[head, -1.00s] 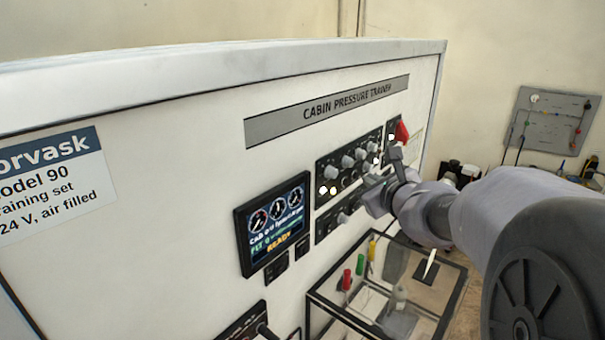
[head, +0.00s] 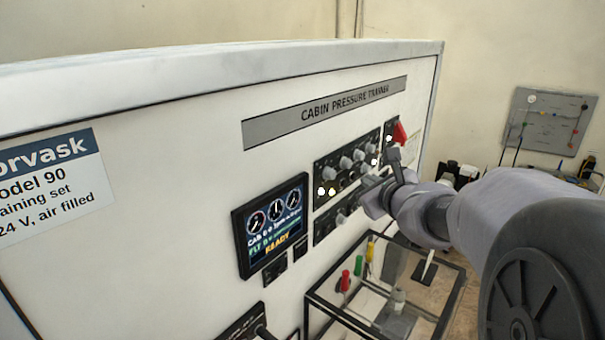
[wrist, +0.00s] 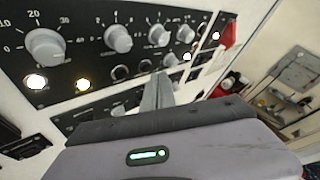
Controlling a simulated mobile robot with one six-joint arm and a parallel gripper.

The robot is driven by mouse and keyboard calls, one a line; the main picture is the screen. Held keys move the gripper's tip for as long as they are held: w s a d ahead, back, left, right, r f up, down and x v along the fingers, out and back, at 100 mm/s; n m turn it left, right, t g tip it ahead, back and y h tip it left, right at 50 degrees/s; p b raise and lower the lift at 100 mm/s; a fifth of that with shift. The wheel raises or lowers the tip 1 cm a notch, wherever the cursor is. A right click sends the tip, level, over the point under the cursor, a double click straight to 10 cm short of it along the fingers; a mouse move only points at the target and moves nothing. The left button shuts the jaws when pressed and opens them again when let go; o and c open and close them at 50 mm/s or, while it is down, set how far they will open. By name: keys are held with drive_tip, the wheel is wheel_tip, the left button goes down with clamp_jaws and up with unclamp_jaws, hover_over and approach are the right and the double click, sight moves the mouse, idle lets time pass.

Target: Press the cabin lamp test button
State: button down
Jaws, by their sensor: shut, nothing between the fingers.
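The cabin pressure trainer is a white cabinet (head: 180,170) with a black control panel (head: 325,172) on its front. In the wrist view the panel shows several grey knobs (wrist: 118,38), a lit white lamp (wrist: 36,82) and a lit yellowish lamp (wrist: 83,85) at lower left, and dark round buttons (wrist: 120,72) below the knobs. I cannot tell which is the lamp test button. My gripper (head: 368,190) is in front of the panel's lower part; its shut fingers (wrist: 157,92) point at the panel, near the dark buttons. Contact cannot be made out.
A display reading READY (head: 271,225) is left of the panel. A red guard (head: 400,133) is at the panel's right end. A glass-topped case (head: 330,312) with coloured handles stands below. A grey board (head: 542,122) hangs on the back wall.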

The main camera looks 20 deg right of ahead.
drive_tip(key=shift+w, duration=0.1)
idle(0.8)
drive_tip(key=shift+w+a+b, duration=0.2)
drive_tip(key=shift+w+b, duration=0.1)
drive_tip(key=shift+b, duration=0.05)
drive_tip(key=shift+w+a+b, duration=0.25)
drive_tip(key=shift+w+b, duration=0.1)
idle(0.9)
drive_tip(key=shift+s+d, duration=0.4)
drive_tip(key=shift+s, duration=0.3)
drive_tip(key=shift+d, duration=0.1)
drive_tip(key=s+d, duration=0.1)
drive_tip(key=s, duration=0.1)
drive_tip(key=s+d+p, duration=0.1)
drive_tip(key=s, duration=0.1)
drive_tip(key=shift+s+d, duration=0.15)
drive_tip(key=shift+d, duration=0.05)
idle(0.5)
